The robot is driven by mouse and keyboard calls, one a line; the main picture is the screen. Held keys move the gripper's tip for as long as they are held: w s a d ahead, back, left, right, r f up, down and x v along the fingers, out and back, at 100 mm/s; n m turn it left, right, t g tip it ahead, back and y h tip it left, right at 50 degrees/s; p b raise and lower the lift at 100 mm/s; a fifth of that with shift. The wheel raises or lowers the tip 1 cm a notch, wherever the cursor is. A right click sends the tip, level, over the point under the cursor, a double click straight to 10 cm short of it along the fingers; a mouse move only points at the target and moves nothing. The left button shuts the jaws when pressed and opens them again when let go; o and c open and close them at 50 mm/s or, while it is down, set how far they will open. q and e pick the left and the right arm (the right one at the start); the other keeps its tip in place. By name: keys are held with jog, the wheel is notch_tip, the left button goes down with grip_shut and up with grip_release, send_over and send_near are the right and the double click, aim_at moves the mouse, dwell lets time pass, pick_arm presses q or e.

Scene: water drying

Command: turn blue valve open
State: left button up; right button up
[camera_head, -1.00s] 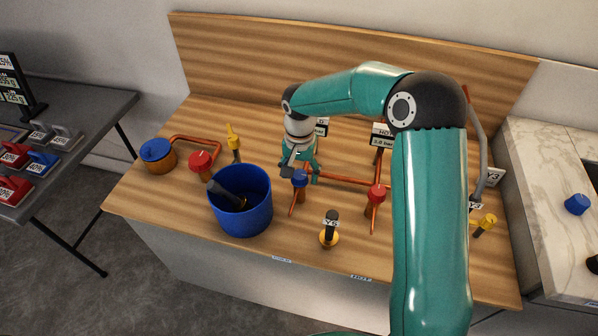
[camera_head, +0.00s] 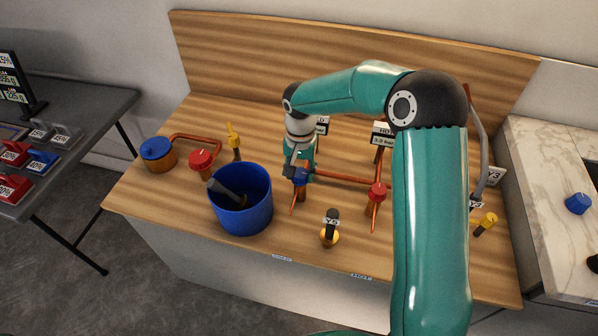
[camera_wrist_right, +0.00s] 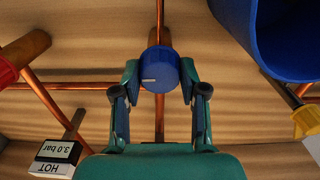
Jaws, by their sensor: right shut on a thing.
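The blue valve (camera_head: 301,180) is a round blue knob on a copper pipe, at the middle of the wooden bench. In the right wrist view the knob (camera_wrist_right: 158,72) shows a short white mark pointing left. My right gripper (camera_head: 300,174) reaches down over it from behind. In the wrist view its two fingers (camera_wrist_right: 160,84) stand on both sides of the knob, shut on it. In the head view the wrist and fingers partly hide the knob. My left gripper is not in view.
A blue bucket (camera_head: 243,205) stands left of the valve. A red valve (camera_head: 377,192) is to the right, a yellow-based handle (camera_head: 330,230) in front. Signs, including HOT (camera_head: 382,134), stand behind. Another red valve (camera_head: 201,160) and a blue-capped pot (camera_head: 157,152) are at left.

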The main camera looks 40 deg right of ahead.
jog(key=n+b, duration=0.1)
jog(key=n, duration=0.7)
jog(key=shift+n, duration=0.4)
jog(key=n, duration=0.8)
jog(key=shift+n, duration=0.3)
jog(key=o, duration=1.1)
jog(key=shift+o, duration=0.2)
